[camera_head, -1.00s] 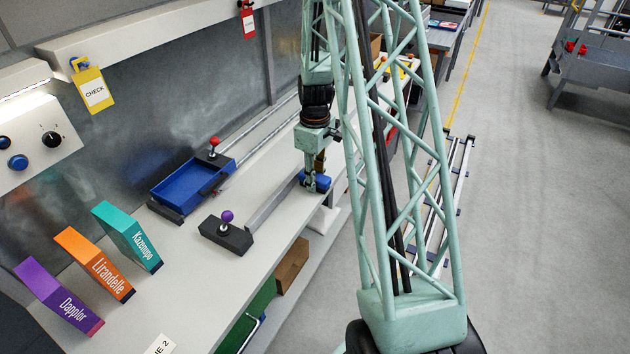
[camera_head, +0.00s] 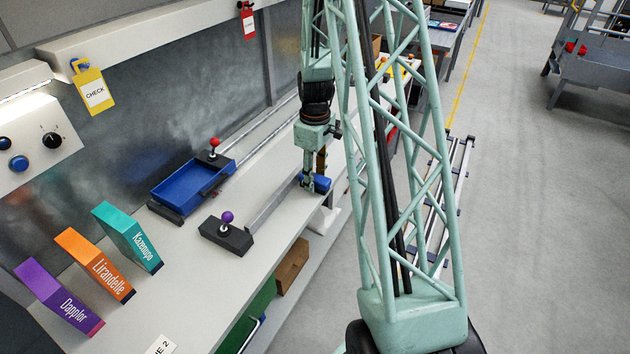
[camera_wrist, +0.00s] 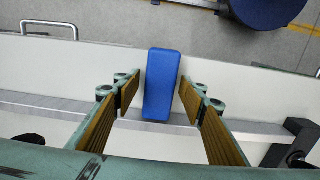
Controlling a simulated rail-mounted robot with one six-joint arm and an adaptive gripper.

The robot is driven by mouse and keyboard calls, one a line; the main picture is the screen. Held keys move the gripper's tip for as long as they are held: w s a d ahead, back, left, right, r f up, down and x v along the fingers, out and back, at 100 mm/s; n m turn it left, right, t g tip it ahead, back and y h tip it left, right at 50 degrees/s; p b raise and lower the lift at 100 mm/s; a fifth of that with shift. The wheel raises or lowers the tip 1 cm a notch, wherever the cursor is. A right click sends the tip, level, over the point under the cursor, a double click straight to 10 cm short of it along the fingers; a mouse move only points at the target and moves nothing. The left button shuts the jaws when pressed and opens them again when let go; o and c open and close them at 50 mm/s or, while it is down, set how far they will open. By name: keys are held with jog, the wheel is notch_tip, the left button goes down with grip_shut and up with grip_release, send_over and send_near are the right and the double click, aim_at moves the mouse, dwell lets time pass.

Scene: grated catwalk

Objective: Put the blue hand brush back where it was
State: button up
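The blue hand brush (camera_head: 319,184) lies near the front edge of the long bench, beside the metal rail. In the wrist view it is a plain blue block (camera_wrist: 162,86), with its bristles not visible. My gripper (camera_head: 312,181) points down over it and hides part of it in the head view. In the wrist view my gripper (camera_wrist: 158,95) is open, one tan-padded finger on each side of the brush, with a visible gap at the left finger and a narrow one at the right.
A blue tray (camera_head: 160,191) with a red knob and a dark block with a purple knob (camera_head: 227,236) sit on rails on the bench. Purple, orange and teal boxes (camera_head: 128,238) stand at the left. A yellow CHECK tag (camera_head: 94,92) hangs above. The bench front is clear.

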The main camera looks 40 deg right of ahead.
notch_tip(320, 180, up, 10)
jog(key=shift+r+p, duration=0.2)
jog(key=shift+p, duration=0.55)
jog(key=shift+r, duration=0.2)
jog(key=s+a+r+m+t, duration=0.1)
jog(key=s+a+r, duration=0.3)
jog(key=a+r, duration=0.65)
jog(key=s+a+r+m+t, duration=0.1)
jog(key=s+a+r, duration=0.2)
jog(key=a+r, duration=0.75)
jog(key=s+a+r, duration=0.3)
jog(key=s+a, duration=0.2)
jog(key=s, duration=0.3)
jog(key=s+a+r+m+t, duration=0.1)
jog(key=s+a+r, duration=0.3)
jog(key=s, duration=0.4)
jog(key=s+a+r+t, duration=0.1)
jog(key=s+a+r, duration=0.3)
jog(key=s+a, duration=0.2)
jog(key=s, duration=0.2)
jog(key=shift+s+r+m, duration=0.15)
jog(key=shift+s+m, duration=0.15)
jog(key=shift+s, duration=0.05)
